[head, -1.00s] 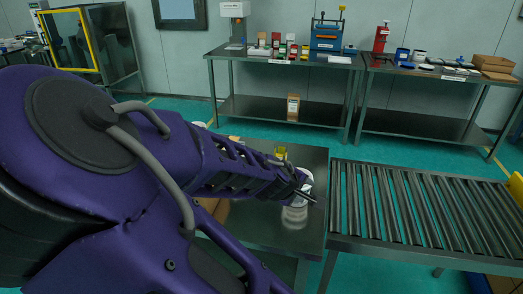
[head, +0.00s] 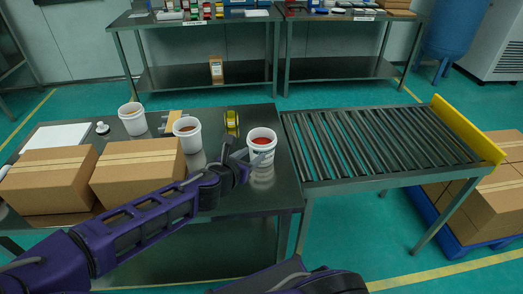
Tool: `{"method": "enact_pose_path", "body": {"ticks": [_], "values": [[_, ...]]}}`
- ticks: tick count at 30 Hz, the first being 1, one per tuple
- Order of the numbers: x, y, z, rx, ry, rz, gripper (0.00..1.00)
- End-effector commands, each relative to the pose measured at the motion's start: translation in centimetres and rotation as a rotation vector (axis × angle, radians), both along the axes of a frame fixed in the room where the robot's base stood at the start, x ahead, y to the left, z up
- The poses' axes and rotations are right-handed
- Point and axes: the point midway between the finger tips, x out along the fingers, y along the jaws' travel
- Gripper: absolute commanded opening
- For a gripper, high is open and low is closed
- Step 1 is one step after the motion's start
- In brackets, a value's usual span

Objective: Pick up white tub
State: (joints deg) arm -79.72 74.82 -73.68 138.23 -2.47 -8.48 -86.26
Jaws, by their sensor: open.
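Three white tubs stand upright on the steel table (head: 222,203). The right one (head: 262,139), with red contents, is near the table's right end. The middle one (head: 187,139) has brown contents, and the left one (head: 132,123) stands farther back. My gripper (head: 250,156) is open at the left and front side of the right tub. A finger overlaps the tub's lower front in the picture. I cannot tell whether it touches the tub.
Two cardboard boxes (head: 137,180) stand at the table's left front. A yellow item (head: 231,119), a small white bottle (head: 102,128) and a white sheet (head: 57,137) lie behind. A roller conveyor (head: 375,143) adjoins the table's right edge. Back benches hold other items.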

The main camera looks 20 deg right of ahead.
Motion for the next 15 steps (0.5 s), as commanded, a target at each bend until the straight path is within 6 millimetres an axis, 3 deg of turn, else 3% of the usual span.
{"method": "enact_pose_path", "body": {"ticks": [15], "values": [[5.7,-6.3,-3.6,0.001,0.000,-0.004,0.49]]}}
